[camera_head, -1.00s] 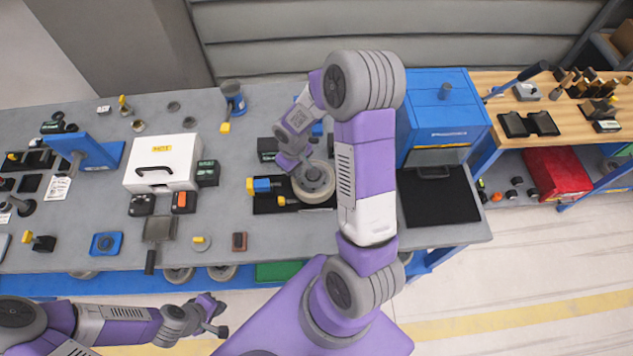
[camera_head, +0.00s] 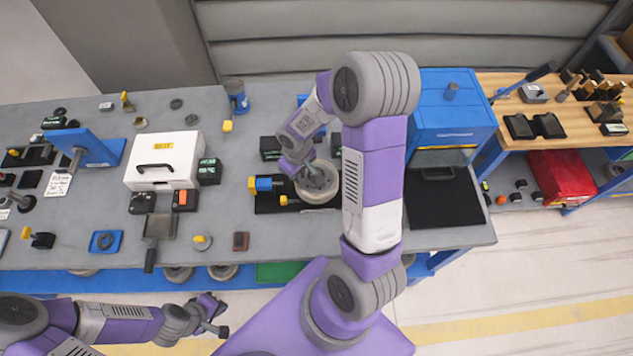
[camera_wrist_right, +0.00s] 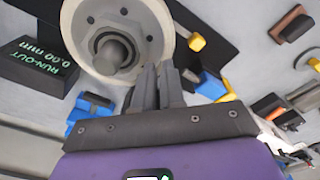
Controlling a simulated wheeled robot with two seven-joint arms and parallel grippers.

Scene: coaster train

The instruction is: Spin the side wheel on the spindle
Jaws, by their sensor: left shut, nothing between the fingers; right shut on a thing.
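The side wheel (camera_head: 325,190) is a pale disc with a grey hub, on a black stand at the middle of the bench. In the right wrist view the wheel (camera_wrist_right: 155,28) shows close up, with the spindle end (camera_wrist_right: 113,52) standing out of its dark hub. My right gripper (camera_head: 306,174) reaches down to the wheel from the upper left. Its fingers (camera_wrist_right: 157,82) are shut at the wheel's lower edge, beside the hub; the exact contact is partly hidden. My left gripper (camera_head: 217,320) is shut and empty, in front of the bench and away from the wheel.
A dark box (camera_wrist_right: 40,58) reads "RUN-OUT 0.00 mm" beside the wheel. Blue and yellow parts (camera_head: 265,184) sit left of the wheel. A white case (camera_head: 162,172) stands further left, and a blue cabinet (camera_head: 450,105) stands right, behind my right arm.

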